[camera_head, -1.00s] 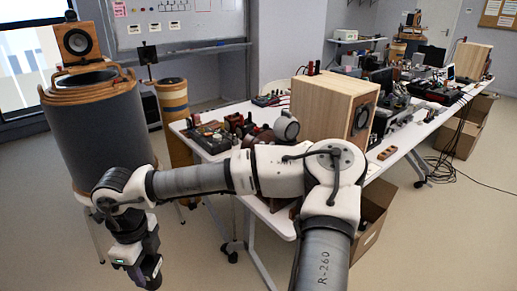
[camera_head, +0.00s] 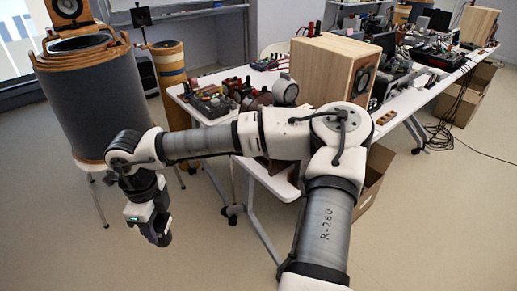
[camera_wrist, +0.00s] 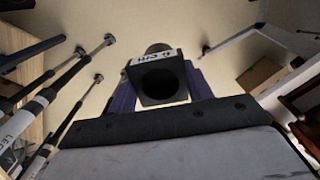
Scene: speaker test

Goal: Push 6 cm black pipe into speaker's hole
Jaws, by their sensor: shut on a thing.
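A light wooden speaker box (camera_head: 325,73) stands on the near end of the white table. Its dark round driver or opening (camera_head: 362,80) shows on its right-hand face; I cannot tell which it is. My gripper (camera_head: 162,238) hangs low at the left, beside the table and in front of the large grey drum, well away from the speaker. In the wrist view, its purple fingers (camera_wrist: 160,92) are shut on the black pipe (camera_wrist: 159,98). The pipe's squarish end has a round opening and a white label reading "cm". In the head view the pipe cannot be made out.
The grey drum (camera_head: 90,95) with wooden rims stands at left, with another small speaker (camera_head: 66,9) above it. The white table (camera_head: 215,125) holds electronics near the wooden box. Another wooden box (camera_head: 478,24) stands at the far end. Open floor lies at front left.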

